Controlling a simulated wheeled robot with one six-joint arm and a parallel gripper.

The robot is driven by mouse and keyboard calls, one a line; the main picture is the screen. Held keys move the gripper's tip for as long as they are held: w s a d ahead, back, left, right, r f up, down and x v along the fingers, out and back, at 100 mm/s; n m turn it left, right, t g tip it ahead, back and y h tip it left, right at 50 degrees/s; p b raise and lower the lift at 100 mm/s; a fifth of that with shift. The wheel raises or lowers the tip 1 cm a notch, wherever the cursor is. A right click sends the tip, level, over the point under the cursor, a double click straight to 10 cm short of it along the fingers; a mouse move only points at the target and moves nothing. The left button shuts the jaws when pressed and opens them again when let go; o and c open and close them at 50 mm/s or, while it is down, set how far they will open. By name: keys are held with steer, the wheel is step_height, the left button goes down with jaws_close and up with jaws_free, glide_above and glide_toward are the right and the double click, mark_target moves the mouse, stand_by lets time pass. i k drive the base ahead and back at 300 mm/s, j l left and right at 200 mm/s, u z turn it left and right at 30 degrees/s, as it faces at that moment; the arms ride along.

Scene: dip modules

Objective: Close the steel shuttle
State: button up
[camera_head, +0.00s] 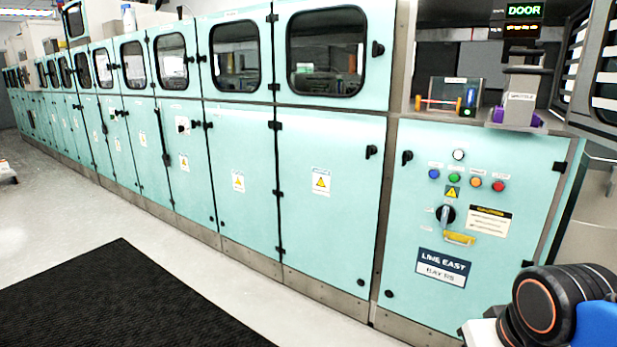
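A grey steel block with a pale label (519,108), its small print hard to read but perhaps "SHUTTLE", stands upright at the sill of the open bay at upper right. A dark upright part rises above it, and purple pieces (499,112) flank its foot. I take it to be the steel shuttle, but cannot be sure; whether it is open or shut does not show. Part of my arm, black with an orange ring, is at the lower right corner. My gripper's fingers are not in view.
A windowed door (599,75) stands open at far right. A clear-fronted box (450,96) is left of the block. Below are a control panel (470,215) and knob (445,215). A black mat (125,300) lies on open floor.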

mark_target(524, 82)
steer(key=i+l, duration=0.15)
steer(key=l, duration=0.25)
steer(key=i+l, duration=0.1)
steer(key=l, duration=0.25)
steer(key=i+l+z, duration=0.1)
steer(key=l, duration=0.3)
steer(key=i+l, duration=0.2)
steer(key=l, duration=0.2)
steer(key=k+j+z, duration=0.2)
steer(key=k, duration=0.25)
steer(key=k+j+z, duration=0.15)
steer(key=k+j, duration=0.2)
steer(key=k, duration=0.15)
steer(key=i+l, duration=0.35)
steer(key=l, duration=0.15)
